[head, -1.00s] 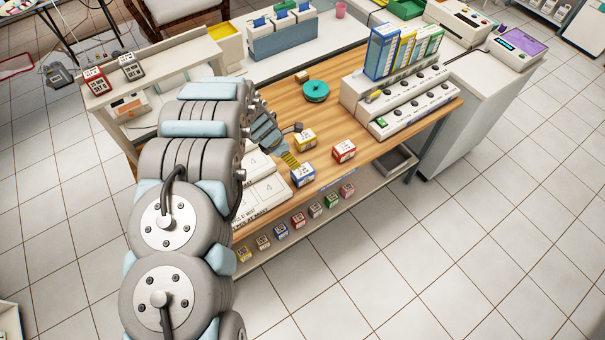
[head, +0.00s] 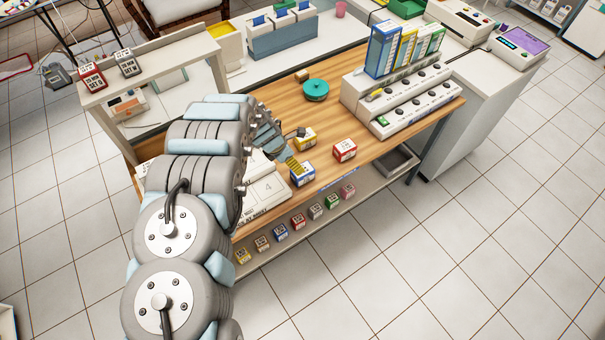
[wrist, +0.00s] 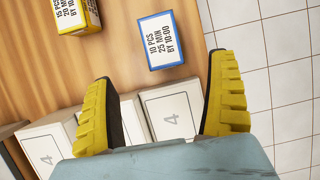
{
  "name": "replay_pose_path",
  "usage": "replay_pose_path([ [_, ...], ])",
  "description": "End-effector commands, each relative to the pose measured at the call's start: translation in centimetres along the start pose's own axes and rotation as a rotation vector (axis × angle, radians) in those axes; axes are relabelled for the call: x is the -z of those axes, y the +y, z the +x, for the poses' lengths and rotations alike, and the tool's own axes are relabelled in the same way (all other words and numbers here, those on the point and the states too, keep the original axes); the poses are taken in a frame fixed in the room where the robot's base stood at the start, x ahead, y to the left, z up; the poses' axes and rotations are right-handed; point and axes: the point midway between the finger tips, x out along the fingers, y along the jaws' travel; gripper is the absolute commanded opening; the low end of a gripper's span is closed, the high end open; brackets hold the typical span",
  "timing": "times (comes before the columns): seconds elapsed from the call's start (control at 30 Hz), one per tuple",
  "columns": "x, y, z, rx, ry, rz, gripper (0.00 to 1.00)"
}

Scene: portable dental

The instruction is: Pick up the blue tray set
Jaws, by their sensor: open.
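The blue tray set (head: 303,176) is a small blue box with a white label, near the front edge of the wooden tabletop. In the wrist view the blue tray set (wrist: 161,40) lies ahead of my fingertips, roughly centred between them. My gripper (head: 297,152) is open and empty, with yellow ridged fingers. In the wrist view my gripper (wrist: 163,72) has its fingers spread wider than the box. In the head view, one finger overlaps the box's upper left; I cannot tell whether they touch.
A yellow box (head: 305,139) and a red box (head: 345,150) stand nearby. White boxes marked 4 (wrist: 172,112) are between and beside my fingers. Several small boxes line the lower shelf (head: 290,241). A white device (head: 410,105) stands at the right.

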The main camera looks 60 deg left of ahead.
Motion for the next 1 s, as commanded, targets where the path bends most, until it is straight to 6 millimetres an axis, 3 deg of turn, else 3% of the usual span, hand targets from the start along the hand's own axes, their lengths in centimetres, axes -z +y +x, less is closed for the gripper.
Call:
replay_pose_path([
  [0.63,0.0,-0.2,5.1,0.004,-0.001,0.001,0.89],
  [1.0,0.0,-0.1,5.9,0.001,0.0,0.0,0.89],
])
